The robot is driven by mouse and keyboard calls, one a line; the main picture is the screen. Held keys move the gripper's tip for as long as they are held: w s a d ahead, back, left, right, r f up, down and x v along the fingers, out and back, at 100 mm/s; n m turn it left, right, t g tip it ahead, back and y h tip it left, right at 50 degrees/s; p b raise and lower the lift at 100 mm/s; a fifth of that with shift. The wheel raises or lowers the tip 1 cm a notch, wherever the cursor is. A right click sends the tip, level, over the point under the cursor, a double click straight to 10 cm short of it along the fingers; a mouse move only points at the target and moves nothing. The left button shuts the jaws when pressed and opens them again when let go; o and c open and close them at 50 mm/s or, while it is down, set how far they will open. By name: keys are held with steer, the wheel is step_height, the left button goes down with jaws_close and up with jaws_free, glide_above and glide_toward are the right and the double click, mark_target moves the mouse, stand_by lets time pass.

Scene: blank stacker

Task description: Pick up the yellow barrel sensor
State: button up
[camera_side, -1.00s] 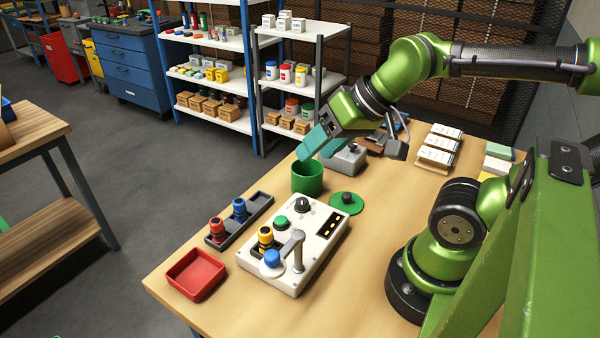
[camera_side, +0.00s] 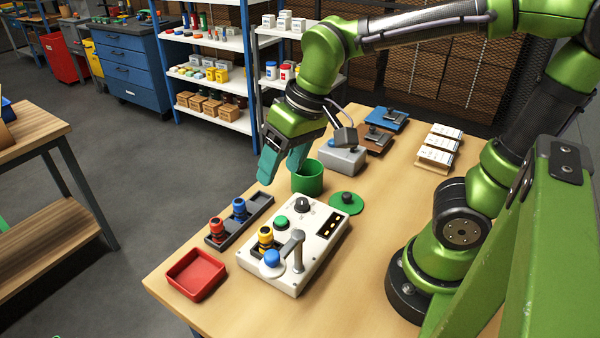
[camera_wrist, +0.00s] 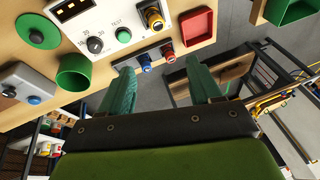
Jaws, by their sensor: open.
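The yellow barrel sensor (camera_side: 265,237) stands upright at the near left part of the white control panel (camera_side: 318,233). In the wrist view the yellow barrel sensor (camera_wrist: 154,18) shows at the panel's edge, near the top. My gripper (camera_side: 281,180) is open and empty, high over the table's far left edge beside the green cup. Its teal fingers also show in the wrist view (camera_wrist: 162,86), well apart from the sensor. A red sensor (camera_side: 216,229) and a blue sensor (camera_side: 239,209) stand in the dark rack (camera_side: 262,202) left of the panel.
A blue-knobbed lever (camera_side: 272,258) with a grey post (camera_side: 298,250) stands close to the yellow sensor. A red tray (camera_side: 194,275), green cup (camera_side: 308,178), green lid (camera_side: 346,203) and grey box (camera_side: 342,160) lie around the panel. Table right of the panel is clear.

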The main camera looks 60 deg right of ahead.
mark_target(265, 229)
steer(key=w+a+g+h, duration=0.2)
steer(key=w+a+g, duration=0.1)
step_height(265, 229, down, 11)
steer(key=shift+a, duration=0.15)
steer(key=shift+s+d+f, duration=0.1)
steer(key=shift+d+f, duration=0.05)
steer(key=shift+f, duration=1.2)
steer(key=shift+d+f, duration=0.15)
steer(key=shift+f, duration=1.2)
steer(key=shift+c, duration=0.3)
